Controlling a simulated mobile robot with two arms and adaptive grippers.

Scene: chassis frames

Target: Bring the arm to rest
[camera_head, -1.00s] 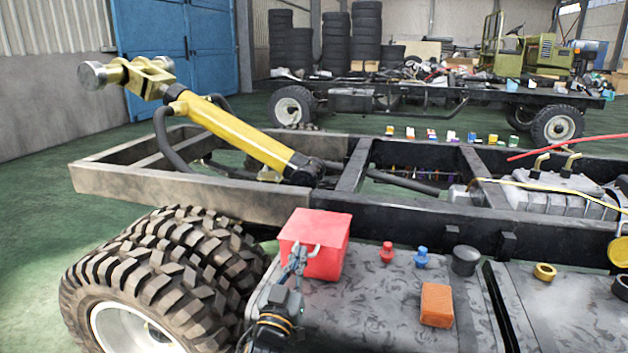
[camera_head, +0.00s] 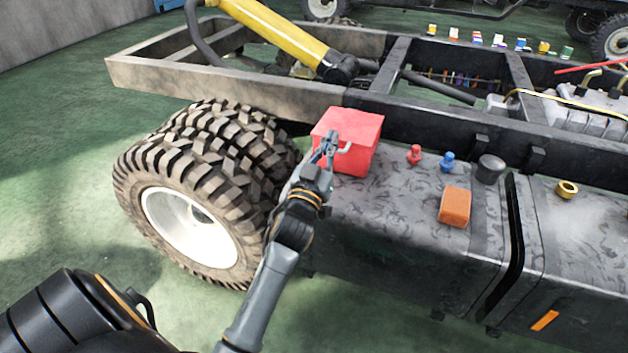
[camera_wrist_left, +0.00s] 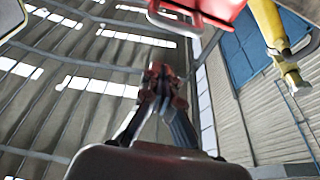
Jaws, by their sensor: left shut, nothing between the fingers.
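My left arm reaches up from the bottom of the head view. My left gripper (camera_head: 328,148) is shut and empty, pointing up in front of the red box (camera_head: 362,128) and overlapping its left part in the picture. I cannot tell whether it touches the box. In the left wrist view the fingers (camera_wrist_left: 160,85) are together, with nothing between them. The underside of something red (camera_wrist_left: 215,8), likely the box with its handle, shows at the top there. My right gripper is not in view.
The grey tank top (camera_head: 390,200) carries the red box, a red knob (camera_head: 414,155), a blue knob (camera_head: 447,162), a black cap (camera_head: 490,168) and an orange block (camera_head: 454,207). Large tyres (camera_head: 190,200) stand left of my arm. The chassis frame (camera_head: 230,92) runs behind. Green floor lies clear in front.

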